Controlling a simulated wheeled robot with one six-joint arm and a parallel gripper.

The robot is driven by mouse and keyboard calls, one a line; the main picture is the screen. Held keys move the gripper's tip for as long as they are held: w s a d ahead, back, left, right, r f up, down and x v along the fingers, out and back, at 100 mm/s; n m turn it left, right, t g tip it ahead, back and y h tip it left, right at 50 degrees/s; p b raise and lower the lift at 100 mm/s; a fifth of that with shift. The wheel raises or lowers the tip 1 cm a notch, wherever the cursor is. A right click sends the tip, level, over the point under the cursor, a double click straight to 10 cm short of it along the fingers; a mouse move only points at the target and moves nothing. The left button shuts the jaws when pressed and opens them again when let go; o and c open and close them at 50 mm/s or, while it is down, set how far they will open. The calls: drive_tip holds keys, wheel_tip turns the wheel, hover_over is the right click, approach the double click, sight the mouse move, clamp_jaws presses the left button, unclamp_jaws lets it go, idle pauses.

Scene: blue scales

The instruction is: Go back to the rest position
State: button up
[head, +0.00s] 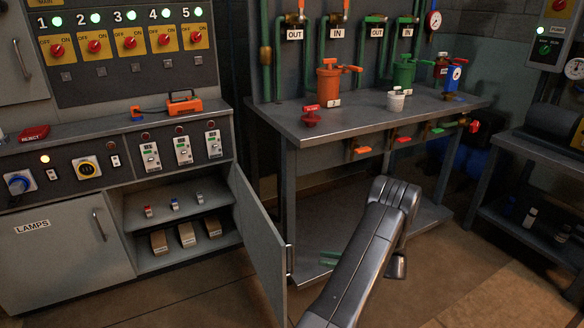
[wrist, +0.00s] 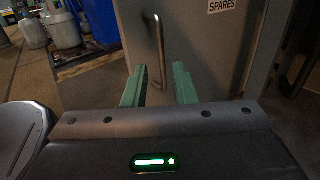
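My gripper (wrist: 160,82) shows two green fingers standing apart in the wrist view, with nothing between their tips that I can see held. Its green fingers (head: 330,258) also show low in the head view, just right of the open cabinet door, mostly behind my dark arm. The grey door (head: 258,240) stands swung open. Its outer face, labelled SPARES, fills much of the wrist view (wrist: 205,50). The door's metal handle (wrist: 159,45) appears beyond and between the fingertips; I see no grip on it.
The open cabinet (head: 180,262) holds small switches and boxes on its shelves. A grey workbench (head: 350,122) with valves and pots stands behind my arm. A lower bench (head: 540,160) stands at the right. Floor (head: 455,275) is clear right of my arm.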

drive_tip(key=b, duration=0.2)
hover_over(292, 271)
drive_tip(key=shift+w, duration=0.3)
